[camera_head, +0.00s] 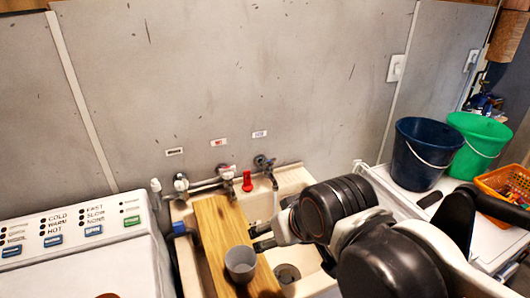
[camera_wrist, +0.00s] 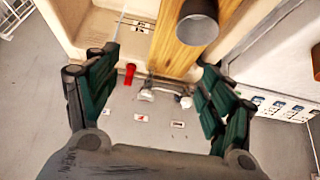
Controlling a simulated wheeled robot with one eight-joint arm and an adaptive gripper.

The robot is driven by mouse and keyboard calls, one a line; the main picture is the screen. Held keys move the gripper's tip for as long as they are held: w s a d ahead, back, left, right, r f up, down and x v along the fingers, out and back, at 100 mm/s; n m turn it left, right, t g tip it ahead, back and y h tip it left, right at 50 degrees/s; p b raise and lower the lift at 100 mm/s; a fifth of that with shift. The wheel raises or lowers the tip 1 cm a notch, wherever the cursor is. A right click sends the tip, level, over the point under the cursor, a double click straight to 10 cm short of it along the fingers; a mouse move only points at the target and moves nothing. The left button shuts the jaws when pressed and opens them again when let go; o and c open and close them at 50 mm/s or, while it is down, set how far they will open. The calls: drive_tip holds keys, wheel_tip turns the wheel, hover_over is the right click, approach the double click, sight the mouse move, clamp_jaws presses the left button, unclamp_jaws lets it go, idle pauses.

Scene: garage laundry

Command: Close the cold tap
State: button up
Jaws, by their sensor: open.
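On the wall above the sink, the right-hand tap (camera_head: 263,162) has a dark bluish handle under a small pale label (camera_head: 259,134); the label is too small to read surely. A thin pale streak, like running water, hangs below its spout. In the wrist view I cannot make this tap out; the left finger may cover it. Beside it is a red tap handle (camera_head: 247,181), also in the wrist view (camera_wrist: 130,73), under a red label (camera_head: 218,142). My gripper (camera_head: 260,236) is open and empty, over the sink, apart from the taps. In the wrist view its fingers (camera_wrist: 158,60) are spread wide.
A wooden board (camera_head: 215,225) lies across the sink (camera_head: 293,180) with a grey cup (camera_head: 240,262) on it. A washing machine (camera_head: 80,260) stands left. A blue bucket (camera_head: 420,150), green bucket (camera_head: 478,145) and orange basket (camera_head: 505,183) stand right.

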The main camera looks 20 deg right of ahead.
drive_tip(key=w+d+r+g+p, duration=0.2)
drive_tip(key=w+r+p, duration=0.2)
drive_tip(key=w+r, duration=0.6)
drive_tip(key=n+g+p, duration=0.3)
drive_tip(key=g+p, duration=0.2)
drive_tip(key=p, duration=0.5)
hover_over(269, 161)
wheel_tip(269, 161, down, 6)
wheel_tip(269, 161, down, 14)
drive_tip(key=shift+w+r+b, duration=0.1)
drive_tip(key=shift+w+b, duration=0.05)
drive_tip(key=shift+b, duration=0.6)
drive_tip(key=c, duration=1.1)
